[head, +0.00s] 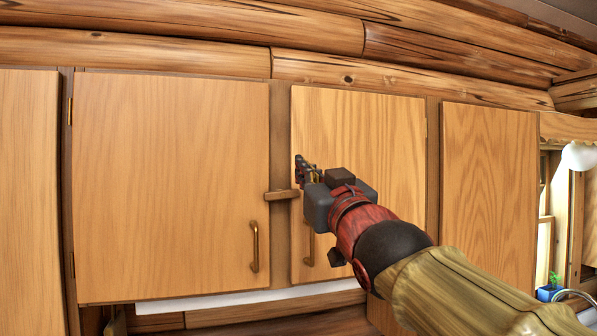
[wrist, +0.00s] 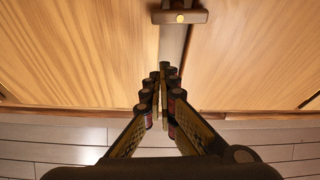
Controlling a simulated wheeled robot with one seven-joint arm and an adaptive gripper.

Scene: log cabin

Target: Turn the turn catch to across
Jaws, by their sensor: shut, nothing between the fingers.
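The turn catch (head: 281,195) is a small brown wooden bar on the strip between two cabinet doors. It lies level, spanning the gap, with its right end close to my gripper. In the wrist view the catch (wrist: 180,16) is at the top edge, crosswise to the seam, with a pale round pin at its middle. My gripper (head: 304,172) is just right of and above the catch in the head view, in front of the right door. Its fingers (wrist: 163,80) are shut and empty, and apart from the catch in the wrist view.
The left door (head: 170,180) and right door (head: 365,130) look closed, each with a bar handle; the left handle (head: 254,247) is clear and my gripper partly covers the right one (head: 308,245). Another door (head: 490,190) is further right. Logs (head: 180,30) run above.

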